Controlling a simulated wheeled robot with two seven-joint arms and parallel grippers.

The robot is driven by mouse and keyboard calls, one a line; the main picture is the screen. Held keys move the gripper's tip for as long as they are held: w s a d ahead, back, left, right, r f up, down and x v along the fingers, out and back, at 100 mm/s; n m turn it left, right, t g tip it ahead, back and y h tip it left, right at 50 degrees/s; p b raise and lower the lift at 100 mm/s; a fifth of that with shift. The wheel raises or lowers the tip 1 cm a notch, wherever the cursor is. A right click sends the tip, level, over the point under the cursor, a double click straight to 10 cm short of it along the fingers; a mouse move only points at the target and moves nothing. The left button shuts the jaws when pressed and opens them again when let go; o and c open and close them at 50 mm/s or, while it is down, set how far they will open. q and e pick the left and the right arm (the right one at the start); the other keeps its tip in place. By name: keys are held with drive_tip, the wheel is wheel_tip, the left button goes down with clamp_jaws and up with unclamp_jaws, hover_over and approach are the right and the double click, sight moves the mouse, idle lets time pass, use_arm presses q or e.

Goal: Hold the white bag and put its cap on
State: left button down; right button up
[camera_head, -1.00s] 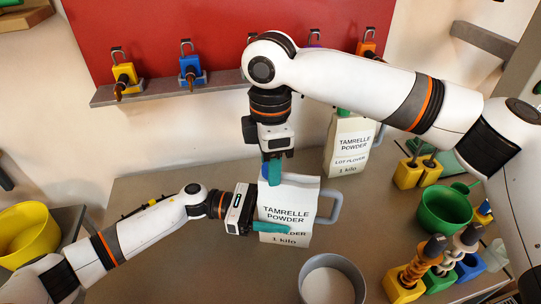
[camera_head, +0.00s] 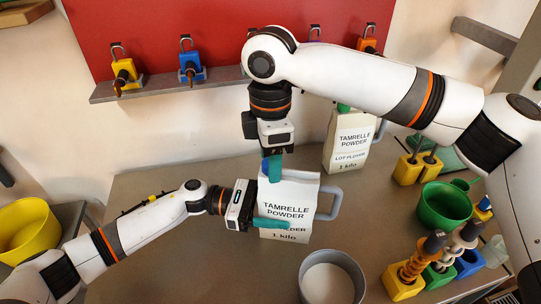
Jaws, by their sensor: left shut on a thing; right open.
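The white bag (camera_head: 284,196), labelled Tamrelle Powder, 1 kilo, stands upright near the middle of the table with a grey handle on its right side. My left gripper (camera_head: 272,224) is shut on the bag from the left, one teal finger across its front. My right gripper (camera_head: 274,168) points down at the top of the bag, its fingers open. A small blue cap (camera_head: 265,167) shows at the bag's top left, partly hidden by the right gripper's finger. I cannot tell whether the cap is fully seated.
A second Tamrelle bag (camera_head: 347,142) with a green cap stands behind at the right. A grey round container (camera_head: 333,262) with white content is in front. A green cup (camera_head: 444,207) and coloured blocks with tools (camera_head: 403,281) are at the right. The table's left part is clear.

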wheel_tip(320, 180, up, 12)
idle(0.5)
use_arm(q)
drive_tip(key=shift+c, duration=1.3)
unclamp_jaws()
drive_tip(key=shift+a, duration=0.15)
use_arm(e)
drive_tip(key=shift+f, duration=0.1)
use_arm(q)
drive_tip(key=shift+a+f, duration=0.1)
drive_tip(key=shift+a, duration=0.2)
drive_tip(key=a+b, duration=0.1)
drive_tip(key=a, duration=0.2)
drive_tip(key=a+b, duration=0.1)
drive_tip(key=a, duration=0.3)
drive_tip(key=w+a+b, duration=0.1)
drive_tip(key=a+b, duration=0.1)
drive_tip(key=a, duration=0.1)
drive_tip(key=shift+a, duration=0.25)
use_arm(e)
wheel_tip(320, 180, down, 4)
drive_tip(key=shift+f, duration=0.1)
use_arm(q)
drive_tip(key=shift+a, duration=0.35)
